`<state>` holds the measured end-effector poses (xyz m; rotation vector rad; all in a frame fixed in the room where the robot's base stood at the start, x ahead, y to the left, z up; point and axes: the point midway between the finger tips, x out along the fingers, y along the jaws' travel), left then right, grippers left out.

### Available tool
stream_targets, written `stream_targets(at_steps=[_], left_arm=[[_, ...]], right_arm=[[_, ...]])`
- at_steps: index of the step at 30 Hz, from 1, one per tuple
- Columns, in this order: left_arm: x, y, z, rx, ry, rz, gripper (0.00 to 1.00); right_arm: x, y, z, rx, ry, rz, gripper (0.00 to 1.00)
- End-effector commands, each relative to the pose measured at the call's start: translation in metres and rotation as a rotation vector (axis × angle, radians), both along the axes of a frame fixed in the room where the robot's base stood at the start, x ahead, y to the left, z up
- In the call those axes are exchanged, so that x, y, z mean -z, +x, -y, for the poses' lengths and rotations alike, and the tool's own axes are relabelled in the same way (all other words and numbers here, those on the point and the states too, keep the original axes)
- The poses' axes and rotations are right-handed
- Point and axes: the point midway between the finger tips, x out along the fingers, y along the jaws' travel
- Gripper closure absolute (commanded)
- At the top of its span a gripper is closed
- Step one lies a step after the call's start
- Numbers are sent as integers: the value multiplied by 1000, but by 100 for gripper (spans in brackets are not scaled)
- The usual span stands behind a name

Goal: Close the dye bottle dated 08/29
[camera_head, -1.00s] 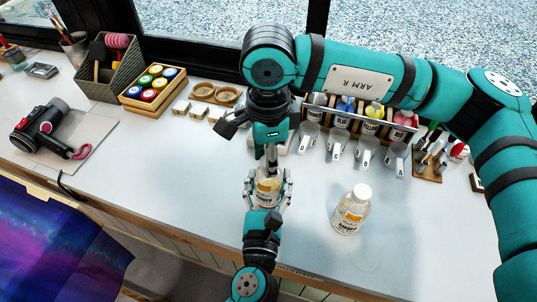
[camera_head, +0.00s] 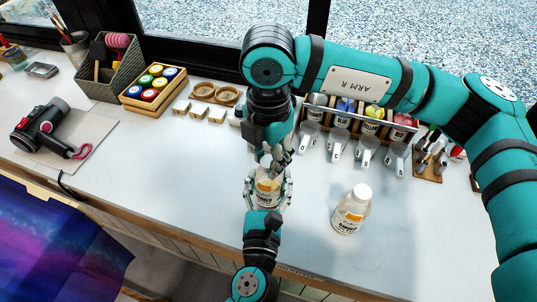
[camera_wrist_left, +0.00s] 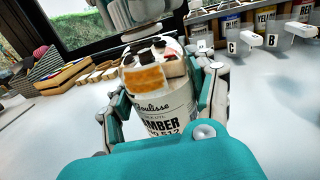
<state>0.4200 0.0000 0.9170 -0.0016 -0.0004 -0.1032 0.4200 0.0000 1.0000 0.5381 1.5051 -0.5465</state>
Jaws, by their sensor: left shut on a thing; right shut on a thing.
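A clear dye bottle (camera_head: 267,190) with an orange swatch stands near the front edge of the bench. In the left wrist view its label reads AMBER (camera_wrist_left: 167,112); I cannot read a date. My left gripper (camera_head: 267,188) is shut around the bottle's body. I cannot tell whether that touches the neck. A second, similar bottle (camera_head: 351,210) with a white cap on stands upright to the right.
A rack of coloured dye bottles (camera_head: 371,120) with white scoops (camera_head: 366,151) in front stands behind. A crate of coloured jars (camera_head: 153,87), a basket (camera_head: 113,75) and a hair dryer (camera_head: 47,131) are to the left. The bench is clear around the second bottle.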

Motion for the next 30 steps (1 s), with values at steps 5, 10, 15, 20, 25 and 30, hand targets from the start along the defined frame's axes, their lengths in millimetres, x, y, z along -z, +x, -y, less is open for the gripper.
stream_targets(at_steps=[5, 10, 15, 20, 25, 30], left_arm=[[1, 0, 0, 0, 0, -2, 100], [1, 0, 0, 0, 0, -2, 100], [1, 0, 0, 0, 0, -2, 100], [1, 0, 0, 0, 0, -2, 100], [1, 0, 0, 0, 0, -2, 100], [1, 0, 0, 0, 0, -2, 100]], right_arm=[[0, 1, 0, 401, 2, 2, 78], [0, 1, 0, 622, 1, 3, 78], [0, 1, 1, 669, 0, 3, 78], [0, 1, 1, 667, 0, 3, 78], [0, 1, 1, 666, 0, 2, 51], [0, 0, 1, 664, -1, 2, 46]])
